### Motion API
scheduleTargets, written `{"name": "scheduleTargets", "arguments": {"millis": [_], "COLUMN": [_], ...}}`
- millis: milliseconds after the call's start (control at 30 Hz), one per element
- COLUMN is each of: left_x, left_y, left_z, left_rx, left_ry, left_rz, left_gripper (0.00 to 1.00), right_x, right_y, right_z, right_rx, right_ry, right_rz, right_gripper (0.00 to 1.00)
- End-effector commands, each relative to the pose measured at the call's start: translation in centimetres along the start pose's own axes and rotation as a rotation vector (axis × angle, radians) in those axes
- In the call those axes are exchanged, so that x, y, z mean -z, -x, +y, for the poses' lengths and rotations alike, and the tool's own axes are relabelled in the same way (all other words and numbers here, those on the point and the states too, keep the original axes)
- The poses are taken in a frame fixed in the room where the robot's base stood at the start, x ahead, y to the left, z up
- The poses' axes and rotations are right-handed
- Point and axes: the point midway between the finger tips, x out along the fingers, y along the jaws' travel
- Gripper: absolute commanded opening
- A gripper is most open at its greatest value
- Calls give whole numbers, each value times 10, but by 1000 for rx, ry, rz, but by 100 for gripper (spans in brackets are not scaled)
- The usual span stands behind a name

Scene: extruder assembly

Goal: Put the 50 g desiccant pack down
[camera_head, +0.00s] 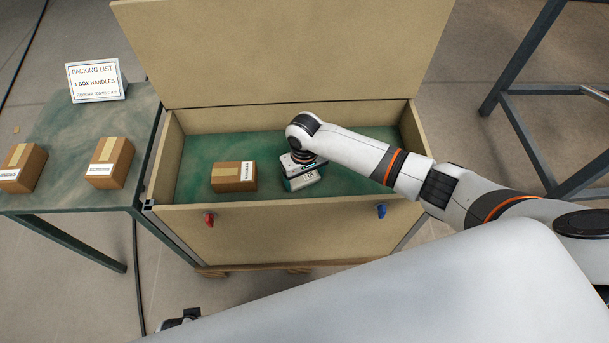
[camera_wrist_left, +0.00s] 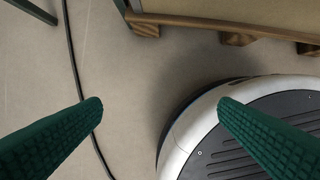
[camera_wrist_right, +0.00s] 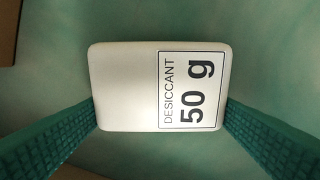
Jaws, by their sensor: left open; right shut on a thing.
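The desiccant pack (camera_wrist_right: 125,85) is a white rounded block with a label reading "DESICCANT 50 g", seen in the right wrist view. My right gripper (camera_wrist_right: 158,112) has its green fingers shut on two opposite sides of it. In the head view my right gripper (camera_head: 300,172) points down inside the open wooden crate (camera_head: 290,230), over its green floor. Most of the pack is hidden there by the wrist, and I cannot tell whether it touches the floor. My left gripper (camera_wrist_left: 160,105) is open and empty above the bare ground beside my base.
A cardboard box labelled handles (camera_head: 233,177) lies in the crate, left of my right gripper. The crate lid (camera_head: 285,50) stands open behind. A green side table (camera_head: 90,185) holds two cardboard boxes and a packing list sign (camera_head: 95,80). Crate floor at the far left is clear.

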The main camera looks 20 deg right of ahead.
Motion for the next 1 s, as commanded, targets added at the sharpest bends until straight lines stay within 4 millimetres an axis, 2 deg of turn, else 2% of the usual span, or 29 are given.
{"name": "scheduleTargets", "arguments": {"millis": [33,133,467,667,1000], "left_x": [0,0,-1,20,66], "left_y": [0,0,2,-21,-54], "left_z": [0,0,0,-2,-4], "left_rx": [0,0,0,3,6], "left_ry": [0,0,0,-4,-11], "left_rz": [0,0,-4,22,50], "left_gripper": [83,83,83,83,83], "right_x": [0,0,0,0,-1], "right_y": [-1,-1,6,35,99], "right_z": [0,0,0,0,0], "right_rx": [0,0,0,-1,-1], "right_ry": [0,0,0,0,0], "right_rz": [1,0,0,-2,-2], "right_gripper": [84,100,100,100,100]}}
